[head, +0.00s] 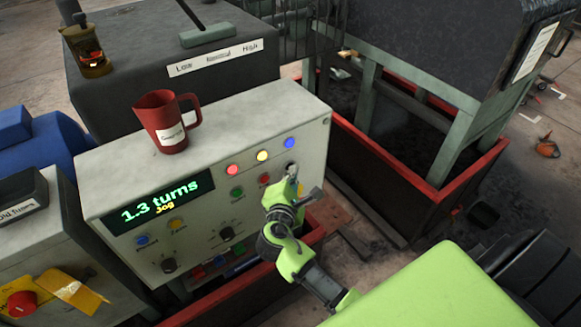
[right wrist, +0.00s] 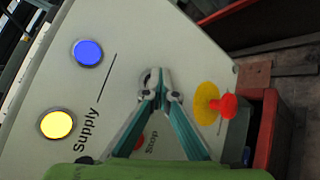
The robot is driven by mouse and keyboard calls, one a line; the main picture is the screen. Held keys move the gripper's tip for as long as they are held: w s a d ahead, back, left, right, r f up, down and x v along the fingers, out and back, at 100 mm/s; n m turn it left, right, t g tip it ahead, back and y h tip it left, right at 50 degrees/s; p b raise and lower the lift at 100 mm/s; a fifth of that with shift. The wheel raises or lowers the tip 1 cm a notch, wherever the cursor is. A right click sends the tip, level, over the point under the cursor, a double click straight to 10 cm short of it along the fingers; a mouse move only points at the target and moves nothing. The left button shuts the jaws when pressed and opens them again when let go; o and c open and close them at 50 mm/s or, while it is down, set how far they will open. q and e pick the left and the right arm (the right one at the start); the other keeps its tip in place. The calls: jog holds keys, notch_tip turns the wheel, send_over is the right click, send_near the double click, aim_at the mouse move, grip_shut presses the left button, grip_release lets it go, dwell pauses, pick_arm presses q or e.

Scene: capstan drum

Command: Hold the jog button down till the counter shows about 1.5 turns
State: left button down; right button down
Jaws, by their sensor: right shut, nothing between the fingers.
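The counter (head: 160,201) on the pale control panel (head: 120,165) reads "1.3 turns" in green, with "Jog" in yellow beneath. My right gripper (head: 292,175) is shut and empty, its fingertips at the panel's upper right. In the right wrist view, the fingertips (right wrist: 155,76) meet over a dark round button (right wrist: 146,76), mostly hidden behind them. Its label is hidden, and how far it is pressed cannot be seen. A red Stop button (head: 265,178) sits to its left in the head view. My left gripper is not in view.
Red, yellow and blue lamps (head: 289,142) line the panel above the buttons. A red jug (head: 166,122) stands on top of the panel. A red knob on a yellow disc (right wrist: 228,105) sticks out right of the fingers in the right wrist view. A red-edged frame (head: 411,177) stands to the right.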

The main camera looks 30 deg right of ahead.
jog(key=shift+s, duration=0.1)
jog(key=shift+s+p, duration=0.35)
jog(key=shift+s, duration=0.35)
jog(key=s, duration=0.1)
jog(key=s+p, duration=0.1)
jog(key=s, duration=0.3)
jog(key=shift+d, duration=0.25)
jog(key=shift+f, duration=0.15)
dwell(0.9)
